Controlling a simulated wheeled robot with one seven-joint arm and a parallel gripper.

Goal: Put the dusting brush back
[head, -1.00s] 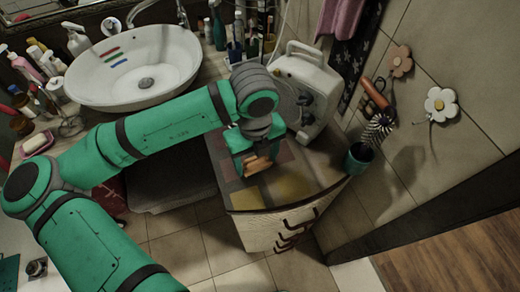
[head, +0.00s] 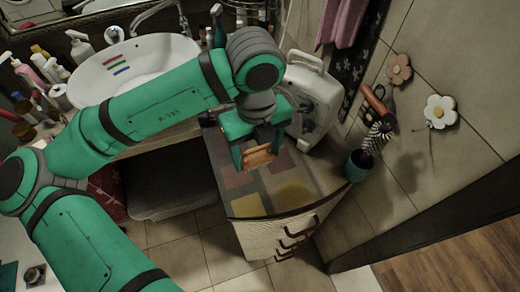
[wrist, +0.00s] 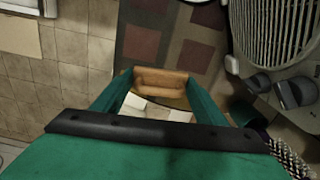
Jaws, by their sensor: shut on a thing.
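My gripper (head: 257,152) is above the patterned top of the small cabinet (head: 245,206). It is shut on a brown wooden thing, apparently the dusting brush (head: 262,154). In the wrist view the brush (wrist: 160,82) lies crosswise between my two green fingers, with pale squares showing below it. Its bristles cannot be made out. A teal cup (head: 357,168) stands at the right corner of the cabinet top, right of my gripper. A black-and-white striped brush-like thing (head: 379,132) rises from or just above the cup.
A white appliance (head: 316,90) stands at the back of the cabinet, close to my gripper. An orange-handled thing (head: 374,99) and flower-shaped hooks (head: 440,112) are on the tiled wall. The basin (head: 140,68) is at the left. The cabinet's front top is clear.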

